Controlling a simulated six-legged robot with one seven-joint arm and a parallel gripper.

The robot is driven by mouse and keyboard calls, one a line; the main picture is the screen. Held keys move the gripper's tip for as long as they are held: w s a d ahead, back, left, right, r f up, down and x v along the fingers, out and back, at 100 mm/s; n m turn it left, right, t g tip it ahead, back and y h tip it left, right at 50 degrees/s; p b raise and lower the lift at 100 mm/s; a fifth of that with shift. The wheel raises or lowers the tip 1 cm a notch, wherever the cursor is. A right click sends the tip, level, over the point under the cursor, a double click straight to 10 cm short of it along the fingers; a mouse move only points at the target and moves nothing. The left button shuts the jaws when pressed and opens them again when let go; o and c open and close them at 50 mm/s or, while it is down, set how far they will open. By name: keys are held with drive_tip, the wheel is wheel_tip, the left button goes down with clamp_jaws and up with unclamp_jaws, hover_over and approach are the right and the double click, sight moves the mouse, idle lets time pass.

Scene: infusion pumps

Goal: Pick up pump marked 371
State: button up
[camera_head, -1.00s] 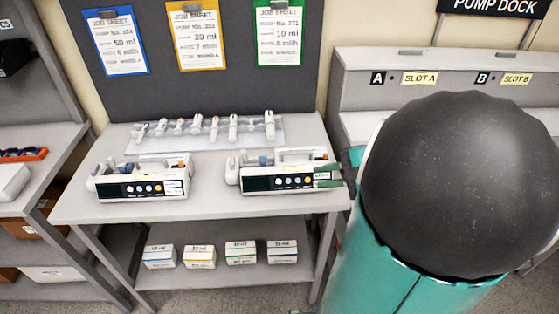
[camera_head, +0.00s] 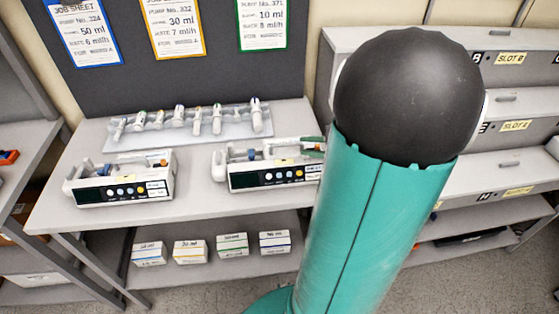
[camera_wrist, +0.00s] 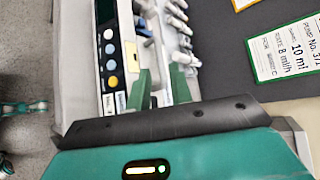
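Two white infusion pumps stand on the table. The left pump (camera_head: 120,181) is clear of me. The right pump (camera_head: 270,176) has its right end hidden behind my arm. The number labels are too small to read; the green-framed job sheet above the right pump (camera_head: 262,22) reads 371. In the wrist view a pump (camera_wrist: 112,45) with a dark display and round buttons lies ahead of my gripper (camera_wrist: 160,82). The green fingers are apart, at the pump's near end. Part of it shows between them; I cannot tell whether they touch it.
A tray (camera_head: 190,136) of several syringes lies behind the pumps. Several small boxes (camera_head: 190,251) sit on the lower shelf. A grey rack with labelled slots (camera_head: 515,125) stands at the right. Tabletop in front of the pumps is clear.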

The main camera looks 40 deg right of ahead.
sight(283, 145)
drive_tip(key=x, duration=0.8)
drive_tip(key=shift+f, duration=0.1)
drive_tip(key=shift+c, duration=0.2)
clamp_jaws()
idle(1.1)
